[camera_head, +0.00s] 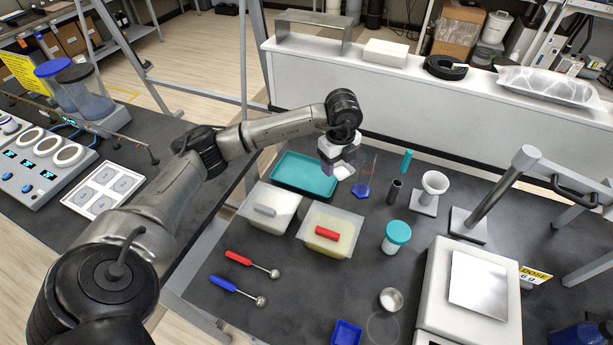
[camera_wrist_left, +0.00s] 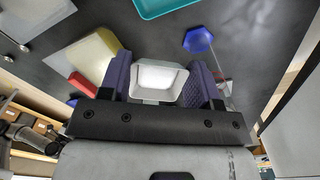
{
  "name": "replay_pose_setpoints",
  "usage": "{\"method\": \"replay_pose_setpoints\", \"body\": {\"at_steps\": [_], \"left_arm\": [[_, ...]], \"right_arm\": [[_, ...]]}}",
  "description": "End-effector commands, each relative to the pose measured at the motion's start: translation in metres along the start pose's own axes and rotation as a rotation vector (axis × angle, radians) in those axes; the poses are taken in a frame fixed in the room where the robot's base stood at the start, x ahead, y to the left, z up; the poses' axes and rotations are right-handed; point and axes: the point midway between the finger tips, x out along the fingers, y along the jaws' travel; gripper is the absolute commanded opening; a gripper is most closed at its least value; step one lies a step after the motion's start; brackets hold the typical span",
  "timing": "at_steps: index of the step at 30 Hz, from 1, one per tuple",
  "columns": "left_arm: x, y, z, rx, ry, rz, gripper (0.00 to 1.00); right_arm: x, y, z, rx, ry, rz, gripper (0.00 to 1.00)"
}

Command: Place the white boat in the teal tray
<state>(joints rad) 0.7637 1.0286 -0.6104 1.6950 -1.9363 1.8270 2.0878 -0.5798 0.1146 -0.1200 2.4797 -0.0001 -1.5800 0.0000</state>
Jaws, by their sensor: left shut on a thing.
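The white boat (camera_wrist_left: 158,80) is a small open weighing dish. My left gripper (camera_wrist_left: 165,82) is shut on it, one finger on each side, and the dish looks empty in the left wrist view. In the head view the white boat (camera_head: 343,171) hangs below the left gripper (camera_head: 336,163), just right of the teal tray (camera_head: 304,176). The teal tray lies on the dark table and looks empty. Its edge also shows at the top of the left wrist view (camera_wrist_left: 165,8). My right gripper is not in view.
Two lidded tubs, one with a white handle (camera_head: 264,211) and one with a red handle (camera_head: 327,232), stand in front of the tray. A blue-based cylinder (camera_head: 362,190), a dark vial (camera_head: 394,190) and a white funnel stand (camera_head: 430,190) are to the right. A balance (camera_head: 470,285) stands front right.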

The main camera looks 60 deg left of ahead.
Motion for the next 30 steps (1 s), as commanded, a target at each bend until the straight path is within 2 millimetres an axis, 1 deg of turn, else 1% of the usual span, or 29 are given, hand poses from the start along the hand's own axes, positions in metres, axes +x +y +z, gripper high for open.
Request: {"method": "replay_pose_setpoints", "body": {"at_steps": [3,5,8,18,21,25,30], "left_arm": [[0.002,0.001,0.006,-0.100,-0.001,-0.001,0.20],[0.003,0.001,0.009,-0.131,-0.001,0.000,0.20],[0.009,0.003,0.019,-0.162,-0.002,0.003,0.20],[0.050,0.017,0.085,-0.169,-0.004,0.004,0.20],[0.059,0.020,0.101,-0.168,-0.003,0.003,0.20],[0.068,0.023,0.115,-0.166,-0.001,0.002,0.20],[0.072,0.024,0.123,-0.164,-0.001,0.000,0.20]], "right_arm": [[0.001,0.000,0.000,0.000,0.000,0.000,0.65],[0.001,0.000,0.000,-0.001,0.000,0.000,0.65],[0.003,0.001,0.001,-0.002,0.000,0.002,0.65],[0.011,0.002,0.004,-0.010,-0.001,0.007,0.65],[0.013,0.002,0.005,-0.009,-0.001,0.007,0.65],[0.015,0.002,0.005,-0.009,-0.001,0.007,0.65],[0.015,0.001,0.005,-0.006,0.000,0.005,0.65]]}}
